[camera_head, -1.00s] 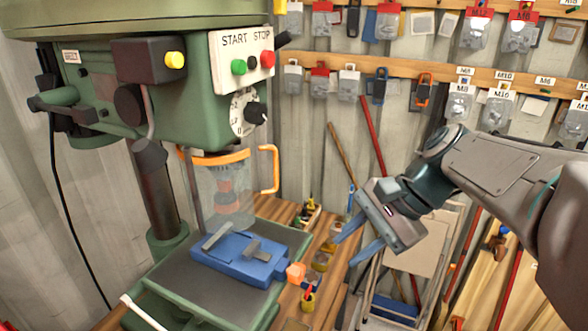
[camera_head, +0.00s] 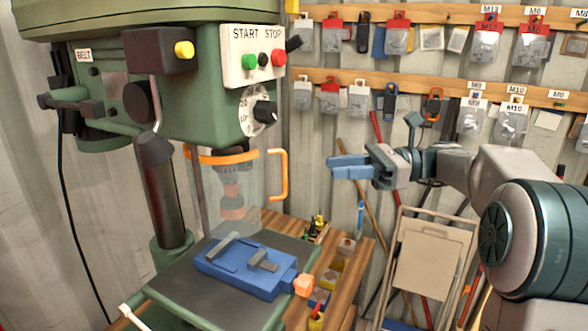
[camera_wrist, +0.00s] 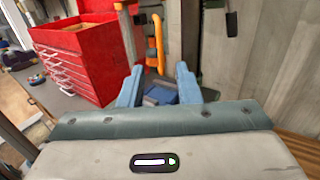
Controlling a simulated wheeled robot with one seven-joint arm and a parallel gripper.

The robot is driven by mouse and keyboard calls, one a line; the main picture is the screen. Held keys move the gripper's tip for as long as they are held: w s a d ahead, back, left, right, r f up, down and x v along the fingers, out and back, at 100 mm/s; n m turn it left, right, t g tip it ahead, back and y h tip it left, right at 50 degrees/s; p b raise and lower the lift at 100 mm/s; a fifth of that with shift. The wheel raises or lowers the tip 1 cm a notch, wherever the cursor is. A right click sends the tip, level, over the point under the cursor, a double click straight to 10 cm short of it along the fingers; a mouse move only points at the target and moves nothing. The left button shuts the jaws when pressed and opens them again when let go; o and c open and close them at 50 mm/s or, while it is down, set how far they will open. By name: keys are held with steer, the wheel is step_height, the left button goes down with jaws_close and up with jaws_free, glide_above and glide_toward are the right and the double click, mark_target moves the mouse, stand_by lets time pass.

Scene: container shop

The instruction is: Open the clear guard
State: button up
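The clear guard (camera_head: 241,187) is a see-through cylinder with an orange rim, around the drill press's chuck and spindle. Its orange handle (camera_head: 279,175) sticks out on the right side. My gripper (camera_head: 332,167) is level, pointing left at the handle, with a gap between them. Its two blue fingers are apart and nothing shows between them. In the wrist view, my gripper (camera_wrist: 159,78) has its fingers spread, with the upright orange handle (camera_wrist: 157,42) beyond and between them. The guard's clear wall is hard to make out there.
A blue vise (camera_head: 240,268) with an orange knob sits on the press table below the guard. The green press head (camera_head: 200,85) hangs above. A red tool chest (camera_wrist: 75,55) shows in the wrist view. Hanging packets line the back wall; a folding ladder (camera_head: 425,255) stands below my arm.

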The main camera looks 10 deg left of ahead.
steer(key=p+x, duration=0.1)
steer(key=x, duration=0.8)
steer(key=shift+a, duration=0.25)
jaws_close()
